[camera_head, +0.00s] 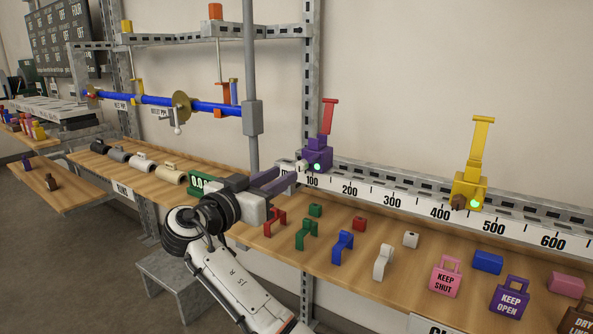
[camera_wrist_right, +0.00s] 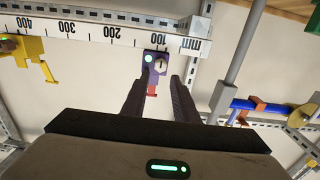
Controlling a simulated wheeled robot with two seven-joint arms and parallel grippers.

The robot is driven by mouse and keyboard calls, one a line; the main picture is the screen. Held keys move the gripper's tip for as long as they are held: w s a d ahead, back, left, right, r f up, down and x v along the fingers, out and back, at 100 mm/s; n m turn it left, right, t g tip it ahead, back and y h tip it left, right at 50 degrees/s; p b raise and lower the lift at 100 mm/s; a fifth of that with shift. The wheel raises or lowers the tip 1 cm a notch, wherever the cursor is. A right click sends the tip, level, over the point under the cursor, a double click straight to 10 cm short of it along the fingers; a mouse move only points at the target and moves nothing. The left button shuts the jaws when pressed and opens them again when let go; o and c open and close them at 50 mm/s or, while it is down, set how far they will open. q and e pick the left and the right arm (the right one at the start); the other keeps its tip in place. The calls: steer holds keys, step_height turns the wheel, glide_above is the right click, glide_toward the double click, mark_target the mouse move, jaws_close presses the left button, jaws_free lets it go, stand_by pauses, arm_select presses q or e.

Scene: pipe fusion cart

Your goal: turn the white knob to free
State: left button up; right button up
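The white knob (camera_head: 301,166) sticks out of the front of a purple block (camera_head: 319,155) near the 100 end of the white mm scale. A red lever (camera_head: 329,115) stands up from this block, and a small pale green light glows on its face. In the right wrist view, which is upside down, the white knob (camera_wrist_right: 160,64) shows as a round face with a dark mark, beside the light. My right gripper (camera_head: 286,177) is open and empty, just short of the knob. Its fingertips (camera_wrist_right: 158,82) lie either side of the knob's line, apart from it. My left gripper is out of view.
A yellow block (camera_head: 467,190) with a brown knob and yellow lever sits further right on the scale (camera_head: 375,190). Coloured clips and padlock-shaped tags lie on the wooden shelf (camera_head: 335,272) below. A grey post (camera_head: 251,90) and blue pipe (camera_head: 210,106) stand left.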

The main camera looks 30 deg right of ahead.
mark_target(300, 166)
steer(key=x, duration=0.6)
steer(key=shift+w+d+f, duration=0.1)
steer(key=shift+w+d, duration=0.2)
steer(key=shift+d, duration=0.25)
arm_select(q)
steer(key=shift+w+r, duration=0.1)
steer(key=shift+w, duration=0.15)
arm_select(e)
jaws_close()
